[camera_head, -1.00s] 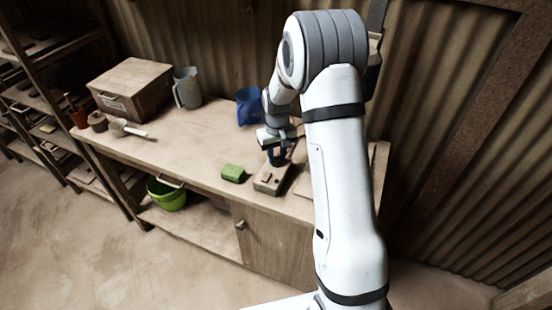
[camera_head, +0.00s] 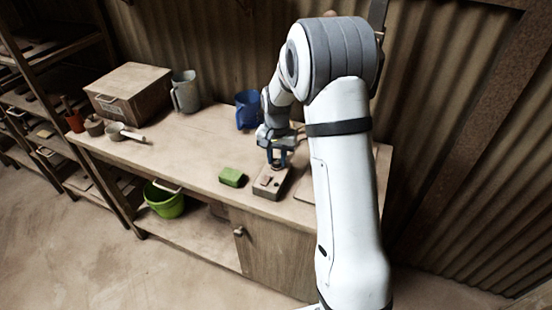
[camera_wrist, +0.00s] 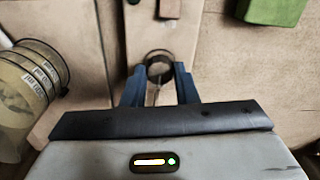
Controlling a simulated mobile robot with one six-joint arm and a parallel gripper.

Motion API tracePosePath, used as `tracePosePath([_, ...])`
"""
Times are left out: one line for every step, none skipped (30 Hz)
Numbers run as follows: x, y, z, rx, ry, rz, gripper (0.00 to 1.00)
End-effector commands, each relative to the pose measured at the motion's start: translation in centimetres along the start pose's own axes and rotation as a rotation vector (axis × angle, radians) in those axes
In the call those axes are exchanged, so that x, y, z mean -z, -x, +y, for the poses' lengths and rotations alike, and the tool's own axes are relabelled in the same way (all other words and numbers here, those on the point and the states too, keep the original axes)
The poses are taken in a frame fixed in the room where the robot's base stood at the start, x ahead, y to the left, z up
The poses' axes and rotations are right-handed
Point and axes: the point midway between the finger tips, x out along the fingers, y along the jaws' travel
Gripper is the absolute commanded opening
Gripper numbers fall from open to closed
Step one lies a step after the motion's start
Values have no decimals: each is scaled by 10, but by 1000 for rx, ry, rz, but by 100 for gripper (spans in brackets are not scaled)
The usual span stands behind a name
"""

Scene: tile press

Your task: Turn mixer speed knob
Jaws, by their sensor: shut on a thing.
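The mixer's control box (camera_head: 268,187) is a small beige box near the front of the workbench, below my arm. Its knob (camera_wrist: 160,68) is a dark, round ring shape in the wrist view. My gripper (camera_head: 277,164) points down at the box, and its two blue fingers stand on either side of the knob. In the wrist view my gripper (camera_wrist: 160,75) is shut on the knob. A reddish-brown switch (camera_wrist: 169,8) sits on the same box beyond the knob. The knob's sides are partly hidden by the fingers.
A green block (camera_head: 232,177) lies just left of the box. A blue jug (camera_head: 246,110) stands behind my gripper. A grey jug (camera_head: 186,92) and wooden box (camera_head: 130,92) stand at back left. A round labelled object (camera_wrist: 30,80) is close beside my gripper. The bench's middle is clear.

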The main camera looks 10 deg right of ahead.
Motion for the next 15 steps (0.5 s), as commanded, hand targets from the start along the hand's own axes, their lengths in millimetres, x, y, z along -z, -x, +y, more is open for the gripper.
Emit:
tracePosePath([1,1,-1,3,-5,4,4])
tracePosePath([1,1,-1,3,-7,4,4])
tracePosePath([1,2,-1,3,-8,4,4])
tracePosePath([1,2,-1,3,-9,4,4])
tracePosePath([1,2,-1,3,-10,4,4])
tracePosePath([1,2,-1,3,-10,4,4])
tracePosePath([1,2,-1,3,-10,4,4])
tracePosePath([1,2,-1,3,-10,4,4])
tracePosePath([1,2,-1,3,-10,4,4])
tracePosePath([1,2,-1,3,-10,4,4])
tracePosePath([1,2,-1,3,-10,4,4])
tracePosePath([1,2,-1,3,-10,4,4])
tracePosePath([1,2,-1,3,-10,4,4])
tracePosePath([1,2,-1,4,-10,4,27])
tracePosePath([1,2,-1,3,-10,4,30])
